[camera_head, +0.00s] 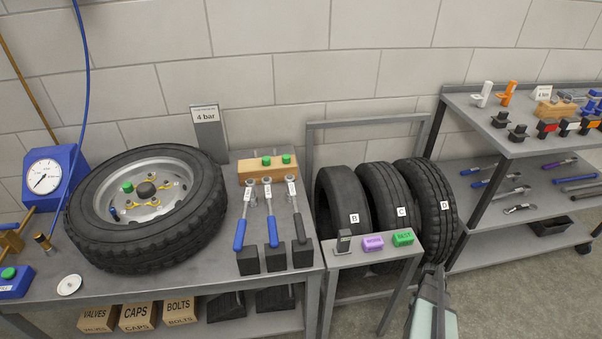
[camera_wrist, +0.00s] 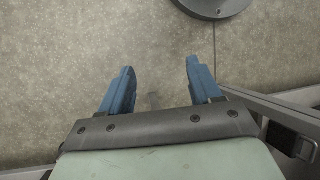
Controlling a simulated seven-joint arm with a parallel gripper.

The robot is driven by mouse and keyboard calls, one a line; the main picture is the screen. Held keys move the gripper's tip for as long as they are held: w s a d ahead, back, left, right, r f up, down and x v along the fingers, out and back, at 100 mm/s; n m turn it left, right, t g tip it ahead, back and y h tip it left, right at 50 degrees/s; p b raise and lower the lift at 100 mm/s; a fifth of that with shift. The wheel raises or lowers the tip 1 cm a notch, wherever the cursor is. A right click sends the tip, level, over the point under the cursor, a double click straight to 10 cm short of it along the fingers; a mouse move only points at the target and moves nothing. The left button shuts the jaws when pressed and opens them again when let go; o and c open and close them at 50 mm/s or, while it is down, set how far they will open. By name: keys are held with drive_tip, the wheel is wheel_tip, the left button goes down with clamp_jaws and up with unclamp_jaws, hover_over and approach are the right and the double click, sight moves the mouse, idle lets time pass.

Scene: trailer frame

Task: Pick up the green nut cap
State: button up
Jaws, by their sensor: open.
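A green nut cap (camera_head: 127,187) sits on the wheel (camera_head: 200,225) lying flat on the left bench, at the left of its hub. Two more green caps, a left one (camera_head: 266,161) and a right one (camera_head: 286,159), stand on a wooden block (camera_head: 257,175) at the back of the bench. My gripper (camera_wrist: 160,78) is open and empty in the wrist view, its two blue fingers apart over bare floor. In the head view my gripper (camera_head: 434,272) is at the lower right, in front of the tyres and far from the caps. No green cap shows in the wrist view.
A small stand (camera_head: 345,259) carries a purple and a green button. Upright tyres (camera_head: 385,190) are behind it. A tool shelf (camera_head: 525,170) stands at the right.

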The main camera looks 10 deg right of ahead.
drive_tip(key=w+d+r+n+t+h, duration=0.15)
drive_tip(key=w+d+r+t, duration=0.25)
drive_tip(key=w+d+r, duration=0.8)
drive_tip(key=w+d+r+n+t+h, duration=0.15)
drive_tip(key=w+d+r+t, duration=0.25)
drive_tip(key=w+d+r, duration=0.8)
drive_tip(key=w+a+r+n+t, duration=0.1)
drive_tip(key=w+a+r+n, duration=0.1)
drive_tip(key=w+r, duration=0.65)
drive_tip(key=w+a+r+n+y, duration=0.1)
drive_tip(key=w+a+r, duration=0.5)
drive_tip(key=w+a, duration=0.15)
drive_tip(key=n+g+y, duration=0.1)
drive_tip(key=n+g, duration=0.2)
drive_tip(key=n, duration=0.3)
approach(266, 158)
wheel_tip(266, 158, down, 4)
drive_tip(key=shift+w+a+r, duration=0.1)
drive_tip(key=shift+a+r, duration=0.05)
drive_tip(key=shift+w+a+f, duration=0.1)
drive_tip(key=shift+a+f, duration=0.05)
drive_tip(key=shift+f, duration=0.75)
drive_tip(key=shift+w+a+f, duration=0.1)
drive_tip(key=shift+a+f, duration=0.05)
drive_tip(key=shift+f, duration=0.75)
drive_tip(key=shift+w+a+f, duration=0.1)
drive_tip(key=shift+f, duration=0.8)
